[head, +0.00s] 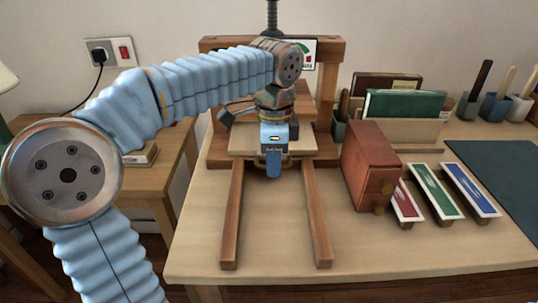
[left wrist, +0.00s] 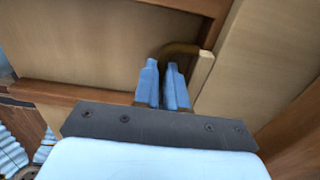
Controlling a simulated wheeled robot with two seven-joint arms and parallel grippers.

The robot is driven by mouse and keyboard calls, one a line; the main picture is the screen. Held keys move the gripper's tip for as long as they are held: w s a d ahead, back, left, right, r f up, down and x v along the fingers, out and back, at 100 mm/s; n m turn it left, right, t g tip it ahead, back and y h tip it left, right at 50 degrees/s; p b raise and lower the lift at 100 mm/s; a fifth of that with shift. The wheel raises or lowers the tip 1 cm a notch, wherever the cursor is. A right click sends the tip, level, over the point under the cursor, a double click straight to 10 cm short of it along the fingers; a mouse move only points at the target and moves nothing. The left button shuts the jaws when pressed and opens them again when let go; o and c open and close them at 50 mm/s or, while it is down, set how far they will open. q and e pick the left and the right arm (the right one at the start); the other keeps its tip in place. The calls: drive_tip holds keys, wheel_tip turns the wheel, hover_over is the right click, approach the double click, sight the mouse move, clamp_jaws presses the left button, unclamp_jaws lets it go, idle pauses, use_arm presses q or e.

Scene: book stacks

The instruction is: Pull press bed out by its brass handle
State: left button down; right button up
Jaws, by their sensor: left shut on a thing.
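The wooden press (head: 331,100) stands at the back of the table, with a dark screw at its top. Its pale press bed (head: 243,141) lies between two wooden rails that run toward the front. The brass handle (head: 288,161) is on the bed's front edge, partly hidden by my left gripper (head: 274,165). In the left wrist view the gripper's blue fingers (left wrist: 162,80) are close together at the curved brass handle (left wrist: 183,49), shut on it. The bed (left wrist: 90,48) fills much of that view. My right gripper is not in view.
A reddish-brown box (head: 370,165) stands close to the right rail (head: 317,215). Red, green and blue trays (head: 470,190) lie farther right. A book rack (head: 397,130) and several cups (head: 495,107) stand behind. The tabletop between the rails (head: 275,230) is clear.

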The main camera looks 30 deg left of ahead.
use_arm(q)
drive_tip(key=shift+s+d+b, duration=0.25)
drive_tip(key=shift+s+d, duration=0.3)
drive_tip(key=shift+s, duration=0.35)
drive_tip(key=shift+s+d+b, duration=0.25)
drive_tip(key=shift+s+d, duration=0.3)
drive_tip(key=shift+s, duration=0.35)
drive_tip(key=shift+s+d+b, duration=0.25)
drive_tip(key=shift+s+d, duration=0.3)
drive_tip(key=shift+s, duration=0.35)
drive_tip(key=shift+s+d+b, duration=0.15)
drive_tip(key=shift+s+d, duration=0.3)
drive_tip(key=shift+s, duration=0.3)
drive_tip(key=shift+s+d+b, duration=0.1)
drive_tip(key=shift+s+d, duration=0.35)
drive_tip(key=shift+s, duration=0.25)
drive_tip(key=shift+s+d+b, duration=0.15)
drive_tip(key=shift+s+d, duration=0.3)
drive_tip(key=shift+s, duration=0.3)
drive_tip(key=shift+s+d+b, duration=0.1)
drive_tip(key=shift+s+d, duration=0.8)
drive_tip(key=shift+s, duration=0.6)
drive_tip(key=shift+s+d+b, duration=0.1)
drive_tip(key=shift+s+d, duration=0.85)
drive_tip(key=shift+s, duration=0.55)
drive_tip(key=shift+s+d+b, duration=0.1)
drive_tip(key=shift+s+d, duration=0.8)
drive_tip(key=shift+s, duration=0.6)
drive_tip(key=c, duration=1.4)
unclamp_jaws()
